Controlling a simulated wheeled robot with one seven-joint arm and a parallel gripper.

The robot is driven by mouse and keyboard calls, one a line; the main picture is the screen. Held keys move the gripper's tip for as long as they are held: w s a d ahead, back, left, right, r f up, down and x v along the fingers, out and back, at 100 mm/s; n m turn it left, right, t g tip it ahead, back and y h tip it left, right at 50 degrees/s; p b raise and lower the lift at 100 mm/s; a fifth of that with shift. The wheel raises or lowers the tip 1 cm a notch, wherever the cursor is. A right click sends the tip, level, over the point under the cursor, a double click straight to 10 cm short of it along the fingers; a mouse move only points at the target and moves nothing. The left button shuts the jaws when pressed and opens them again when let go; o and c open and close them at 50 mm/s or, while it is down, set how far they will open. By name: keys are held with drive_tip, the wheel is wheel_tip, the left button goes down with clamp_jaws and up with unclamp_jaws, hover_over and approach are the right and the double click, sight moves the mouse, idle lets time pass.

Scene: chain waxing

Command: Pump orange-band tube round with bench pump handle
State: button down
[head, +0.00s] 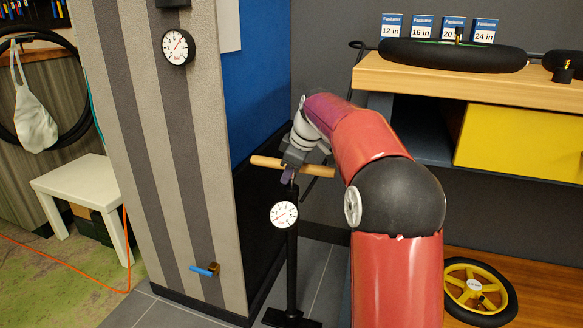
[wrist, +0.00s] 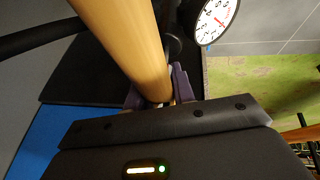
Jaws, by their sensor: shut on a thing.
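The pump's wooden handle bar (head: 264,161) sits atop the upright black pump (head: 292,255), which stands on the floor with a white dial gauge (head: 284,215). My gripper (head: 288,174) is shut on the handle near its middle. In the wrist view the handle (wrist: 125,35) runs between the purple fingers of my gripper (wrist: 160,92). A black tube (head: 455,56) lies on the wooden bench, with a brass valve and a thin green line by it. Another black tube (head: 566,75) is cut off at the right edge. I cannot make out an orange band on either.
A striped pillar (head: 165,150) stands left of the pump, with a wall gauge (head: 178,46) and a blue-handled valve (head: 205,270). The bench (head: 480,83) with a yellow drawer is at right. A yellow wheel (head: 478,290) is low at right. A white stool (head: 85,185) stands left.

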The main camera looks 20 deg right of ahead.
drive_tip(key=shift+f, duration=0.3)
drive_tip(key=c, duration=1.2)
unclamp_jaws()
drive_tip(key=shift+o, duration=0.2)
drive_tip(key=shift+r, duration=0.15)
